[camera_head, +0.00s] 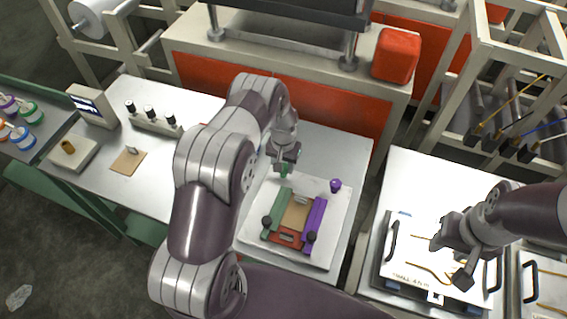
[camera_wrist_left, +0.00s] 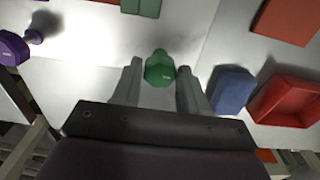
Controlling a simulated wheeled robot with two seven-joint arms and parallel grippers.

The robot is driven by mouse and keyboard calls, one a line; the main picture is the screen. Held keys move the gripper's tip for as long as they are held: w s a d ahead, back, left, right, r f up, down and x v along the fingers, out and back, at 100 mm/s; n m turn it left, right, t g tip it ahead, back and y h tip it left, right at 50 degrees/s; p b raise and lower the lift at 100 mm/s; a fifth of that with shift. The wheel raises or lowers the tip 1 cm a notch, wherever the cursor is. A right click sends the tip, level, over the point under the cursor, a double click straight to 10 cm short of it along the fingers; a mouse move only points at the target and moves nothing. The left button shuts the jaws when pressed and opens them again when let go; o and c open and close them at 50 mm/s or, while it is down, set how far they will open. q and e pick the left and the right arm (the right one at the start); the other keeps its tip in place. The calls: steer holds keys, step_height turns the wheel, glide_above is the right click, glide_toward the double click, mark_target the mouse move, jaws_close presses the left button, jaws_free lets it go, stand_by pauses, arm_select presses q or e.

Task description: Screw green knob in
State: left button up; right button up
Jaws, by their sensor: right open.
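On the plate is a fixture with a green block (camera_head: 276,215), a purple block (camera_head: 315,220) and a red piece (camera_head: 286,238). The knob is apart from the green block; its lower end is hidden. My right gripper (camera_head: 452,258) is open and empty over the right table's board.
A purple knob (camera_head: 335,185) stands at the plate's far right. In the left wrist view a blue part (camera_wrist_left: 232,88) and red tray (camera_wrist_left: 288,95) are close to the right finger. A red box (camera_head: 396,53) sits on the machine behind.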

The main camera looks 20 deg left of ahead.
arm_select(q)
steer(key=c, duration=0.5)
steer(key=m+b, duration=0.2)
steer(key=shift+f+m+b, duration=0.2)
steer(key=shift+m+b, duration=0.15)
steer(key=shift+m, duration=0.05)
steer(key=m+b, duration=0.3)
steer(key=m, duration=0.1)
steer(key=shift+m, duration=0.3)
steer(key=m+b, duration=0.2)
steer(key=m, duration=0.3)
steer(key=shift+r, duration=0.1)
steer(key=shift+w+r+m+b, duration=0.15)
steer(key=shift+m+b, duration=0.75)
steer(key=shift+m, duration=1.8)
